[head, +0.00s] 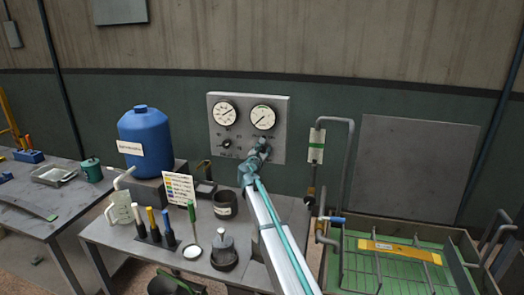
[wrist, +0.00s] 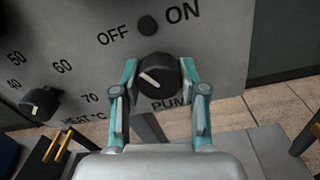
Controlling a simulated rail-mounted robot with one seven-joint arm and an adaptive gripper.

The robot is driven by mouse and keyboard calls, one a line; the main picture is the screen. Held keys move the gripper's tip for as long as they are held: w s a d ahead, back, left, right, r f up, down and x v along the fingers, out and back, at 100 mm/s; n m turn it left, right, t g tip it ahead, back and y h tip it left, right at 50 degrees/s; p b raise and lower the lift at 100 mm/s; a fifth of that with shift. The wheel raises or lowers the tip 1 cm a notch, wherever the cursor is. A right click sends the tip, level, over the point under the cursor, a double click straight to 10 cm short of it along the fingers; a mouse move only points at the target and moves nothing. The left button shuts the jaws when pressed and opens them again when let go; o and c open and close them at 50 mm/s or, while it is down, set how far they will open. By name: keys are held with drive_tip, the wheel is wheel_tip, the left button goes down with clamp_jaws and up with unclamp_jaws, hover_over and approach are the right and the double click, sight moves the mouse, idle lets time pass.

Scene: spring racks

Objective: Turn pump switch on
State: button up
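The pump switch (wrist: 158,76) is a round black knob with a white pointer line on the grey control panel (wrist: 225,60). In the wrist view the pointer slants up and left, toward the OFF side. The OFF and ON labels stand above it, with a small dark round lamp (wrist: 148,26) between them. My gripper (wrist: 159,72) has one teal finger on each side of the knob, and both appear to touch it. In the head view my gripper (head: 260,150) is at the panel's lower right and hides the knob.
A heat knob (wrist: 40,103) sits left of the pump switch. Two round gauges (head: 225,112) are above. The bench below holds a dark cup (head: 225,205), a label card (head: 180,190) and a blue drum (head: 146,138) on the left. A green-bottomed basin (head: 385,270) is on the right.

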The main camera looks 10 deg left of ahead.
drive_tip(key=shift+c, duration=1.1)
drive_tip(key=shift+f+m+b, duration=0.1)
drive_tip(key=shift+m+b, duration=0.2)
drive_tip(key=shift+b, duration=0.3)
drive_tip(key=shift+f+m+b, duration=0.15)
drive_tip(key=shift+m+b, duration=0.35)
drive_tip(key=shift+b, duration=0.5)
drive_tip(key=m+b, duration=0.3)
drive_tip(key=b, duration=0.2)
drive_tip(key=shift+f+b, duration=0.15)
drive_tip(key=shift+b, duration=0.25)
drive_tip(key=m+b, duration=0.5)
drive_tip(key=b, duration=0.2)
drive_tip(key=shift+a+b, duration=0.1)
drive_tip(key=shift+b, duration=0.3)
drive_tip(key=m+b, duration=0.2)
drive_tip(key=shift+r+m+b, duration=0.3)
drive_tip(key=shift+r+b, duration=0.05)
drive_tip(key=shift+r, duration=0.15)
